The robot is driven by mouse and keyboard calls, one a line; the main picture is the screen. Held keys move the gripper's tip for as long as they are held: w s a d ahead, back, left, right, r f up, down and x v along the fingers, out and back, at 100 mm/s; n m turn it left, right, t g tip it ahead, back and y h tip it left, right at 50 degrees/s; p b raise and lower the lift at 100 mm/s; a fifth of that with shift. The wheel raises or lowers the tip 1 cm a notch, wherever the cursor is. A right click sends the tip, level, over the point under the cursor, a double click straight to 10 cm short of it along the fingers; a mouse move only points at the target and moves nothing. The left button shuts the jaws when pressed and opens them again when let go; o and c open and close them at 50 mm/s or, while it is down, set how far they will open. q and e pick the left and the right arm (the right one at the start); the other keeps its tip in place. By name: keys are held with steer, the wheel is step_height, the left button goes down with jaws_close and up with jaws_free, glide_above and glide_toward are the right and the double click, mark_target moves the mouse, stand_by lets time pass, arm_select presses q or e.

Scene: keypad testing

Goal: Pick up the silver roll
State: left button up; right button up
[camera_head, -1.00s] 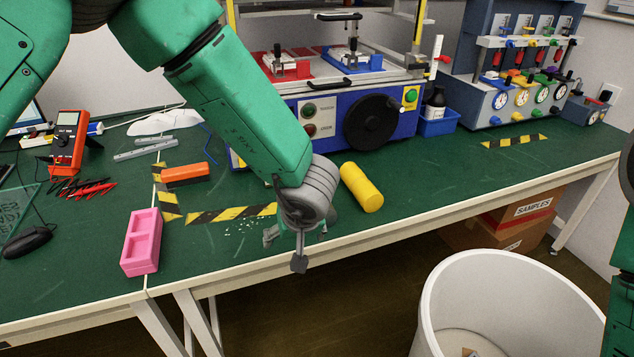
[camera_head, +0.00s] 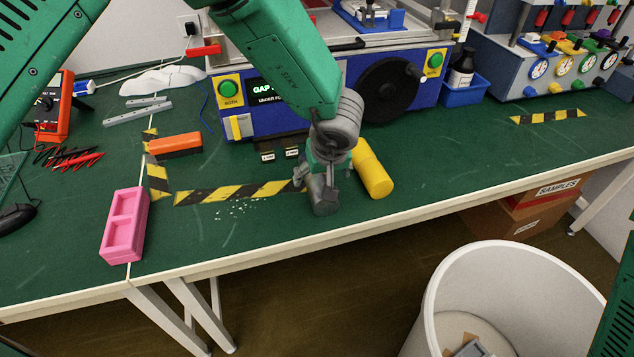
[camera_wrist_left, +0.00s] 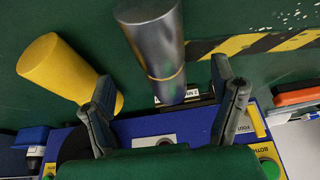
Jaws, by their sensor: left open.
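The silver roll (camera_wrist_left: 152,45) lies on the green bench in the left wrist view, a shiny cylinder with a thin gold-brown band. Its near end (camera_head: 323,197) shows as a dark grey cylinder below my left gripper in the head view; the rest is hidden by the gripper. My left gripper (camera_head: 324,178) is open, low over the bench. In the left wrist view its fingers (camera_wrist_left: 165,78) stand apart on either side of the roll's far part. I cannot tell whether they touch it. My right gripper is not in view.
A yellow roll (camera_head: 373,172) lies close to the right of my left gripper. A blue machine (camera_head: 270,118) stands behind. A pink block (camera_head: 124,226) and an orange block (camera_head: 175,144) are to the left. A white bin (camera_head: 440,300) stands on the floor at front right.

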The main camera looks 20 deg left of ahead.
mark_target(320, 179)
arm_select(q)
steer(key=shift+x, duration=1)
steer(key=b+x, duration=0.1)
steer(key=x, duration=0.2)
steer(key=shift+w+a+f, duration=0.2)
steer(key=shift+w+f, duration=0.05)
steer(key=shift+w+a+f, duration=0.15)
steer(key=shift+w+f, duration=0.05)
steer(key=shift+f, duration=0.15)
steer(key=shift+r, duration=0.1)
steer(key=c, duration=1.1)
